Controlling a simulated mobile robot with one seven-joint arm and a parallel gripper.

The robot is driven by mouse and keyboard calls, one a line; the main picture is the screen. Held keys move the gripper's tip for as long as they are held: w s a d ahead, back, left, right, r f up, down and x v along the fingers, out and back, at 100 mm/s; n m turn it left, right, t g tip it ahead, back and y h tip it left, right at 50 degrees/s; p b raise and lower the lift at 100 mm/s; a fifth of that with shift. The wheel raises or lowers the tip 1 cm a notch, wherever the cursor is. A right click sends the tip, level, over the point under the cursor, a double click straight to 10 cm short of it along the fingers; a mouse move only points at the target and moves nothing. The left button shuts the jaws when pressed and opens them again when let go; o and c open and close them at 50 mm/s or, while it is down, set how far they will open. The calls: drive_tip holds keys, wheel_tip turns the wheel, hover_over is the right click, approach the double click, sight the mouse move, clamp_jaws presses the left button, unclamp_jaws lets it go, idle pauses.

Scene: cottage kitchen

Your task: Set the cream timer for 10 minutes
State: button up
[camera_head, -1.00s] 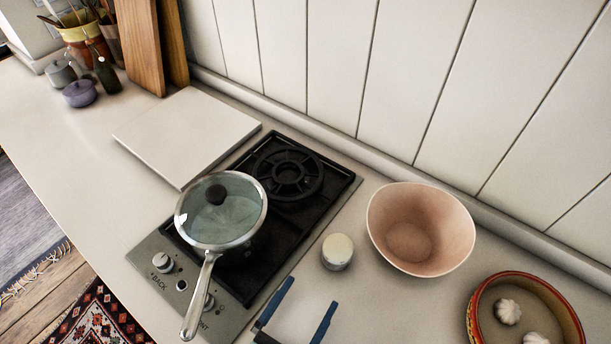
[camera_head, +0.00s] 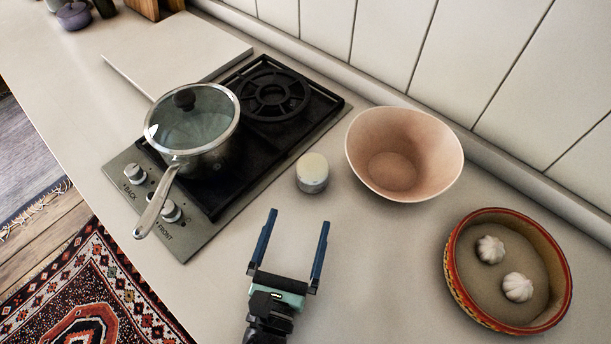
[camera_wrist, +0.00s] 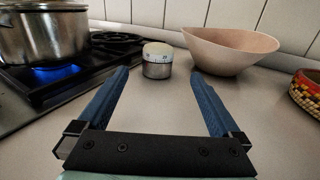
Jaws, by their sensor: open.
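The cream timer (camera_head: 312,172) stands upright on the counter between the hob and the pink bowl. It has a cream top over a metal base. In the wrist view the timer (camera_wrist: 157,60) stands ahead, beyond and between the fingertips, with a marked scale around its cream part; the marks are too small to read. My gripper (camera_head: 296,217) is open and empty over the counter, on the near side of the timer and apart from it. Its two blue fingers (camera_wrist: 159,72) point toward the timer in the wrist view.
A lidded pan (camera_head: 196,122) sits on the hob (camera_head: 262,128), left of the timer, with a blue flame under it in the wrist view. A pink bowl (camera_head: 404,155) stands close right of the timer. A patterned basket (camera_head: 459,275) with garlic is further right. The counter before the timer is clear.

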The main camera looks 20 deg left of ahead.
sight(312, 168)
drive_tip(key=shift+w+a+r, duration=0.1)
drive_tip(key=shift+w, duration=0.15)
drive_tip(key=w, duration=0.4)
drive_tip(key=w+a+p, duration=0.1)
drive_tip(key=w, duration=0.3)
drive_tip(key=w+p, duration=0.1)
drive_tip(key=w, duration=0.3)
drive_tip(key=shift+w+a, duration=0.15)
drive_tip(key=shift+w, duration=0.05)
drive_tip(key=c, duration=1.3)
drive_tip(key=shift+o, duration=0.2)
drive_tip(key=shift+m+h+p, duration=0.4)
drive_tip(key=shift+h, duration=0.2)
drive_tip(key=o, duration=1.3)
drive_tip(key=shift+c, duration=0.2)
